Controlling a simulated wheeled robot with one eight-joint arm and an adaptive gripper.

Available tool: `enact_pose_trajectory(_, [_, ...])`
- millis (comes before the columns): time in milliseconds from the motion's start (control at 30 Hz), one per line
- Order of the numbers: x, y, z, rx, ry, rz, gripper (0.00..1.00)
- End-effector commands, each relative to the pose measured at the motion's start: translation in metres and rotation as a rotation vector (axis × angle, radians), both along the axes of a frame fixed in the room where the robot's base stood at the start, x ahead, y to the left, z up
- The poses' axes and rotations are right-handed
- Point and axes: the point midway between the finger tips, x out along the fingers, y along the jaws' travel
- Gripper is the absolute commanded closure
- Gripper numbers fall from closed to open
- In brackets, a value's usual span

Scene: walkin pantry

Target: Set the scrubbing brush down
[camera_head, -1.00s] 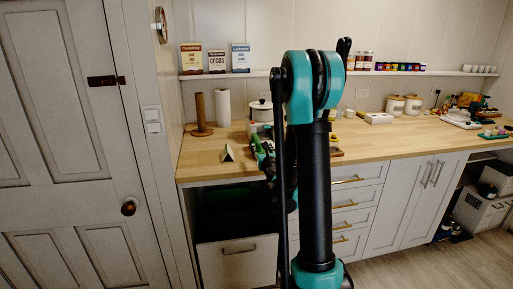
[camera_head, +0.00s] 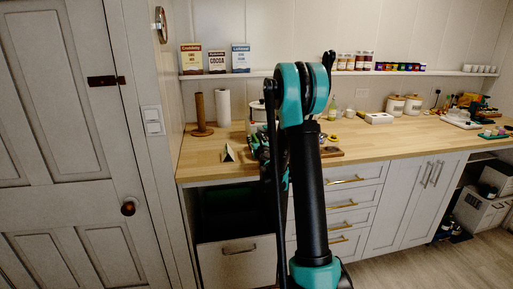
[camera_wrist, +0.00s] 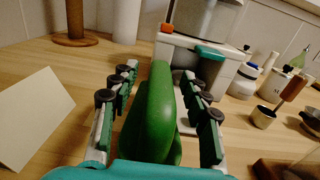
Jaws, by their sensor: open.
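A smooth green rounded object, which I take as the scrubbing brush (camera_wrist: 152,110), stands between my fingers in the wrist view, over the wooden counter (camera_wrist: 55,120). My gripper (camera_wrist: 160,78) is open, with one finger on each side of the brush. Small gaps show between the brush and the fingers. The brush's underside is hidden, so I cannot tell fully how it rests on the counter. In the head view my gripper (camera_head: 257,146) is low over the counter's left part, and my arm hides much of it.
A white and grey appliance (camera_wrist: 205,60) stands just beyond my fingers. A folded cream card (camera_wrist: 35,115) is to the left, with a wooden roll holder (camera_wrist: 75,38) behind. A small metal cup (camera_wrist: 262,117) and bottles are to the right. Bare counter (camera_head: 390,140) lies further right.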

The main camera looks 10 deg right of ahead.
Motion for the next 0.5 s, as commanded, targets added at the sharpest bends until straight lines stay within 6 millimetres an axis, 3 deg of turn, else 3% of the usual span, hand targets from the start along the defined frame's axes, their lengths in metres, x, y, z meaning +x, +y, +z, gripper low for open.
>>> enact_pose_trajectory(133, [-0.0005, 0.0, 0.0, 0.0, 0.0, 0.0, 0.55])
enact_pose_trajectory(500, [-0.0007, -0.0001, 0.0, 0.0, 0.0, 0.0, 1.0])
